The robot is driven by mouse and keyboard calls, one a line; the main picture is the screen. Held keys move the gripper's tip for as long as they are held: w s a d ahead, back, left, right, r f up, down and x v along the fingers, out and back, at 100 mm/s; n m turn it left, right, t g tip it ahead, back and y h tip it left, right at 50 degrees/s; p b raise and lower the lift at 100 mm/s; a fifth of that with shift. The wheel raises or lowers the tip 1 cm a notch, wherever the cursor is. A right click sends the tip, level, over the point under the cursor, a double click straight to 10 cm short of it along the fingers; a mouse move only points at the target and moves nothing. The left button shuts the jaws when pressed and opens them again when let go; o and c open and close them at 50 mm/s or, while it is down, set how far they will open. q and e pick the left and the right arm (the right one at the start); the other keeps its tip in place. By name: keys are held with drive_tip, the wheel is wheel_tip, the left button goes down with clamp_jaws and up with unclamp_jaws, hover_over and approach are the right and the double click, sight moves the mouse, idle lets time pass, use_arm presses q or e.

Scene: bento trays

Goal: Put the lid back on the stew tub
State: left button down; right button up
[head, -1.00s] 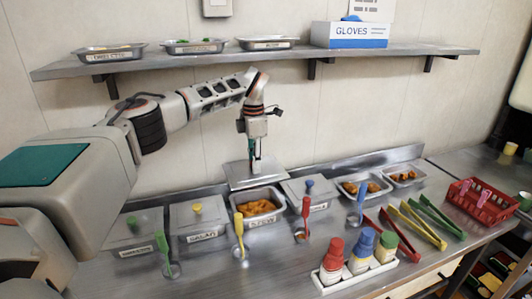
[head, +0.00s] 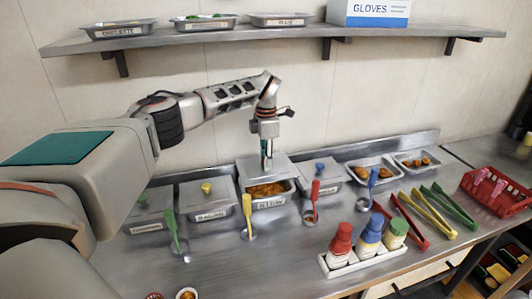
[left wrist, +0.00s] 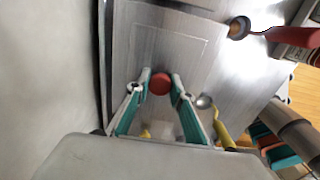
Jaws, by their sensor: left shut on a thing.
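The stew tub (head: 272,202) is a metal tub of orange-brown stew, in the middle of the row on the counter. My left gripper (head: 267,157) is shut on the red knob (left wrist: 160,84) of a flat grey metal lid (head: 250,170). The lid is above and behind the tub's opening, overlapping its back part in the head view. The front part of the stew shows uncovered. The left wrist view shows the lid (left wrist: 185,55) from above, with a fingertip on each side of the knob. Whether the lid touches the rim is unclear. My right gripper is not in view.
Lidded tubs stand left (head: 207,203) and right (head: 318,178) of the stew tub. Ladles stand in front, including a yellow-handled one (head: 247,207) and a red-handled one (head: 314,190). Bottles (head: 340,240), tongs (head: 428,215) and a red basket (head: 495,190) are to the right.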

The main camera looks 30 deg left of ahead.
use_arm(q)
drive_tip(key=shift+f, duration=3.05)
drive_tip(key=shift+f, duration=0.1)
drive_tip(key=c, duration=1.7)
unclamp_jaws()
drive_tip(key=o, duration=0.5)
drive_tip(key=shift+r, duration=3.5)
